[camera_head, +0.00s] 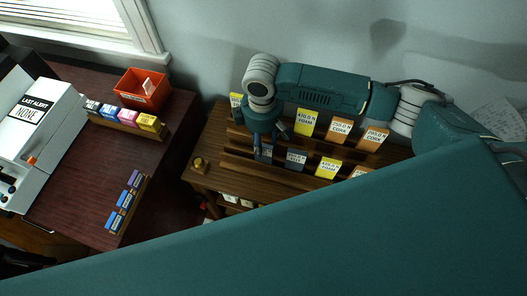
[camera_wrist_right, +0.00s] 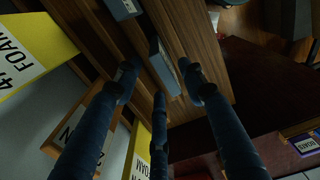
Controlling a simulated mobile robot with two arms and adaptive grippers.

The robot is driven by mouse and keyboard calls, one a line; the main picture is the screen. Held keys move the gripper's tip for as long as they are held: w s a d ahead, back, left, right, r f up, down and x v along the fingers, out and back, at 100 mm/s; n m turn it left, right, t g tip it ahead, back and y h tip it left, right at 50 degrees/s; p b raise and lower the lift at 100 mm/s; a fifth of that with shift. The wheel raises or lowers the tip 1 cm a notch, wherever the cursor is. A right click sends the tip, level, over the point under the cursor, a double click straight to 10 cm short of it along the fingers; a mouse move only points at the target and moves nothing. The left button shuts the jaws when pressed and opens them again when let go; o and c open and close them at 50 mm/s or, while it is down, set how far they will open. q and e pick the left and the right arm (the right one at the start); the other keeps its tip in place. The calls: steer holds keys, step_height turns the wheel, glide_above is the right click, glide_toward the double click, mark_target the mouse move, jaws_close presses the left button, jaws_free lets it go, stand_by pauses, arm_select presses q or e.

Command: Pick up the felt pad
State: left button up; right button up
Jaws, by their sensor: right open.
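Blue-grey pads stand in the front slot of the wooden rack (camera_head: 232,143). One blue-grey pad (camera_head: 264,155) is partly hidden under my right gripper (camera_head: 268,142); another (camera_head: 296,159) stands just to its right. Their labels are too small to read surely as felt. In the right wrist view, a blue-grey pad (camera_wrist_right: 164,66) stands edge-on between the spread fingers of my right gripper (camera_wrist_right: 158,82). The gripper is open, and I cannot tell whether any finger touches the pad. A second grey pad (camera_wrist_right: 124,8) is at the top. My left gripper is not in view.
A dark red table (camera_head: 75,205) at left holds a white machine (camera_head: 25,150), an orange bin (camera_head: 143,92) and colored cartridges (camera_head: 126,117). My teal body blocks the foreground.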

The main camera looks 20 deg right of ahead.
mark_target(264, 157)
steer(key=shift+f, duration=0.65)
steer(key=f, duration=0.1)
steer(key=f+p, duration=0.1)
steer(key=f, duration=0.1)
steer(key=f+p, duration=0.1)
steer(key=shift+s+d+f, duration=0.1)
steer(key=shift+d+f, duration=0.15)
steer(key=shift+f, duration=0.4)
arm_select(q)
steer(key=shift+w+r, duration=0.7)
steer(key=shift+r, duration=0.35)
arm_select(e)
steer(key=shift+c, duration=0.2)
steer(key=c, duration=0.9)
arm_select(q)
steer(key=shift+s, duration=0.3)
arm_select(e)
jaws_close()
